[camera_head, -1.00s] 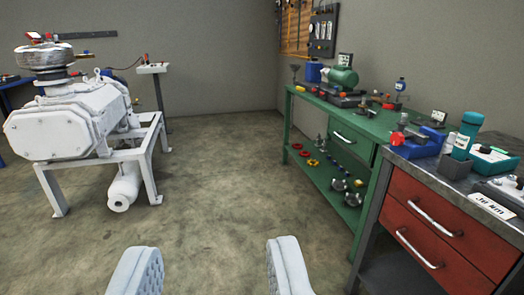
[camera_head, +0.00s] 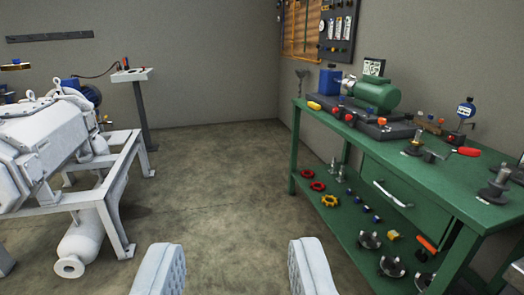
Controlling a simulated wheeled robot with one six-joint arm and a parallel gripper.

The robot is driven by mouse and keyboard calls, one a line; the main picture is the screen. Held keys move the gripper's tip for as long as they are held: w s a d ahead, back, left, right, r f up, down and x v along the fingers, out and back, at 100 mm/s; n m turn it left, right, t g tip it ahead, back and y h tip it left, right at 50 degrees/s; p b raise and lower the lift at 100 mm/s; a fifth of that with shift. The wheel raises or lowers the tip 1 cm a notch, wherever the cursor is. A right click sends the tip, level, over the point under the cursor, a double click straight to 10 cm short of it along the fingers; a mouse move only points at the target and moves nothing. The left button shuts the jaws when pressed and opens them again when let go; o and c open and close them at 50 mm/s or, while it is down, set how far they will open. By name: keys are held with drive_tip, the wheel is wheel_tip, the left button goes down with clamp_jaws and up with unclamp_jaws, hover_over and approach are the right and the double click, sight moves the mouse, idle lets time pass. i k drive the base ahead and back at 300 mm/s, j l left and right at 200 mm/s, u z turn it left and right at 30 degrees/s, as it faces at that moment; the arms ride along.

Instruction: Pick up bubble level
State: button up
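My gripper (camera_head: 234,272) is at the bottom of the view, its two pale padded fingers wide apart with only floor between them. It is open and empty, well away from the benches. I cannot make out a bubble level for certain. Small items on the green workbench (camera_head: 440,187) are too small to identify as one. A yellow-ended item (camera_head: 314,106) lies at the bench's far left edge.
A white vacuum pump on a frame (camera_head: 122,225) stands at left. The green bench on the right carries a green motor (camera_head: 377,94), a dial gauge (camera_head: 465,110) and valve parts, with more parts on its lower shelf. A pedestal (camera_head: 140,110) stands behind. The floor between is clear.

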sight(317, 107)
drive_tip(key=i+z, duration=0.2)
drive_tip(key=i, duration=0.3)
drive_tip(key=i+j+z, duration=0.2)
drive_tip(key=i, duration=0.3)
drive_tip(key=i+j+z, duration=0.2)
drive_tip(key=i, duration=0.3)
drive_tip(key=i+j, duration=0.1)
drive_tip(key=i, duration=0.65)
drive_tip(key=i+j+z, duration=0.1)
drive_tip(key=i, duration=0.65)
drive_tip(key=i+j, duration=0.15)
drive_tip(key=i, duration=0.6)
